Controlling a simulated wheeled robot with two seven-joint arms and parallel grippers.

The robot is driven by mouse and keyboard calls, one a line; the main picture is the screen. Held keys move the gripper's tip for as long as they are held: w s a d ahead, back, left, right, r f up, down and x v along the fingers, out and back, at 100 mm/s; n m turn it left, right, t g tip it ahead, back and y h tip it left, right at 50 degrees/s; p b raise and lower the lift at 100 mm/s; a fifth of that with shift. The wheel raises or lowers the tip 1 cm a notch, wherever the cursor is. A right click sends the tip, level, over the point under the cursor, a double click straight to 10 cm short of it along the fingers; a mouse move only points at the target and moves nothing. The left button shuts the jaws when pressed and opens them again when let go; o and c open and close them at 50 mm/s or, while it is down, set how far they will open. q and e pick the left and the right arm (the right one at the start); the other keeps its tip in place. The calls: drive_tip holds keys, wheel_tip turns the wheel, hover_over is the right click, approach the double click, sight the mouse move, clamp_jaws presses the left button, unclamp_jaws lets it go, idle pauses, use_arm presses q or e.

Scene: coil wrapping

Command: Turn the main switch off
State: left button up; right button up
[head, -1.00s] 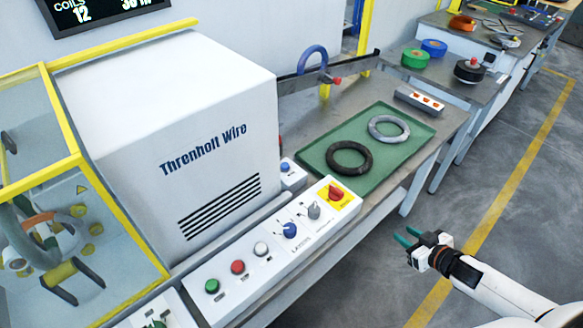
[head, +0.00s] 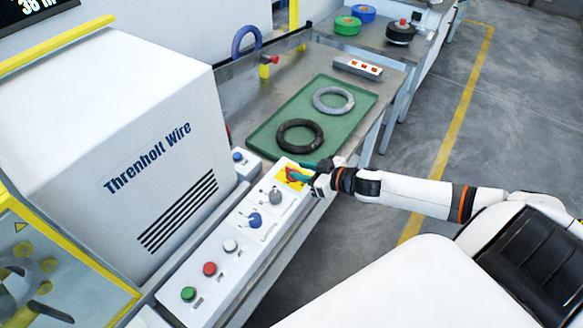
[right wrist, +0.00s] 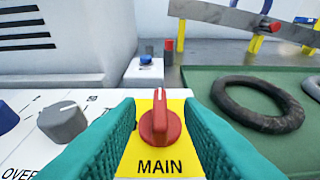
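The main switch is a red rotary knob (right wrist: 160,122) on a yellow plate (right wrist: 137,162) marked MAIN, at the far end of the white control panel (head: 222,277). In the right wrist view the knob's white mark points up, away from the MAIN label. My right gripper (head: 302,174) is at the switch, its teal fingers open with one on each side of the knob. Gaps show between the fingers and the knob. In the head view the fingers partly hide the knob. My left gripper is not in view.
A grey knob (right wrist: 63,121), a blue knob (head: 254,219) and several push buttons share the panel. A green tray (head: 261,142) with a dark coil (head: 300,123) and a grey coil (head: 334,89) lies just beyond. The white machine housing (head: 110,150) stands to the left.

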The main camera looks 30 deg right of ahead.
sight(293, 169)
drive_tip(key=shift+x, duration=2.15)
drive_tip(key=shift+r, duration=0.1)
clamp_jaws()
